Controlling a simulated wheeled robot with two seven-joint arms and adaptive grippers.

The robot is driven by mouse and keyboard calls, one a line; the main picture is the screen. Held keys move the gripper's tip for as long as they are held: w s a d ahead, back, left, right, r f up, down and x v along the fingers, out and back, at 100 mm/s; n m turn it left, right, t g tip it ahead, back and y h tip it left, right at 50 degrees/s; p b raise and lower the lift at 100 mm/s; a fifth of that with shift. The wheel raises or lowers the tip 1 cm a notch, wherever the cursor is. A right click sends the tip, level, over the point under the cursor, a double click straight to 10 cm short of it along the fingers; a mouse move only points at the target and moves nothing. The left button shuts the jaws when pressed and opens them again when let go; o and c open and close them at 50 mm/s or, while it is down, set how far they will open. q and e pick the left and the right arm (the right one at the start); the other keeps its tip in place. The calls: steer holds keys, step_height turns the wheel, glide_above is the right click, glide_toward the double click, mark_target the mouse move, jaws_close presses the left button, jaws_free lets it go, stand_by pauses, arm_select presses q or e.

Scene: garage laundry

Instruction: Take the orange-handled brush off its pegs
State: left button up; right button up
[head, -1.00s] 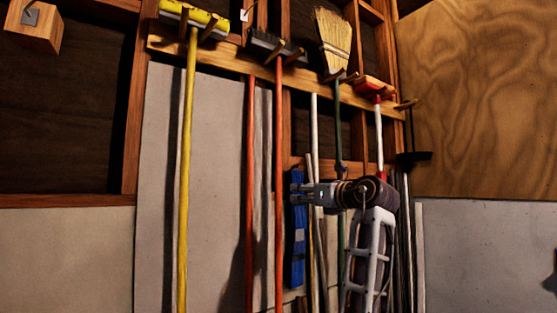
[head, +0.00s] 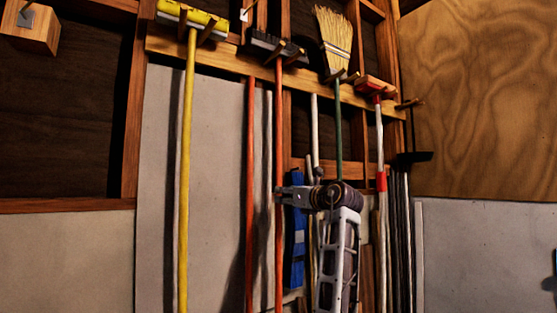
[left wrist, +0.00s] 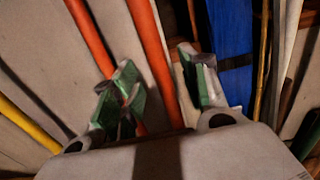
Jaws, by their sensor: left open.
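The orange-handled brush (head: 279,130) hangs upright on the wall rail, its dark head (head: 268,44) resting on two wooden pegs (head: 296,56). My left gripper (head: 283,196) is open and empty at the lower part of the handle. In the left wrist view the green-padded fingers (left wrist: 160,86) stand apart, and an orange pole (left wrist: 150,45) shows in the gap between them. I cannot tell how deep it sits between the pads. A second orange pole (left wrist: 93,42) runs behind the left finger. My right gripper is out of view.
A yellow broom (head: 188,150) hangs to the left. A straw broom (head: 334,40) and a red-and-white-handled brush (head: 379,130) hang to the right. A blue object (head: 295,255) and several poles stand close behind and right of my gripper. The wooden rail (head: 225,62) runs above.

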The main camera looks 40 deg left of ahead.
arm_select(q)
steer(key=shift+a, duration=0.1)
stand_by(0.3)
steer(key=p+x, duration=0.2)
steer(key=x, duration=0.3)
steer(key=shift+a+r, duration=0.1)
stand_by(0.3)
steer(key=shift+s, duration=0.1)
jaws_close()
stand_by(0.4)
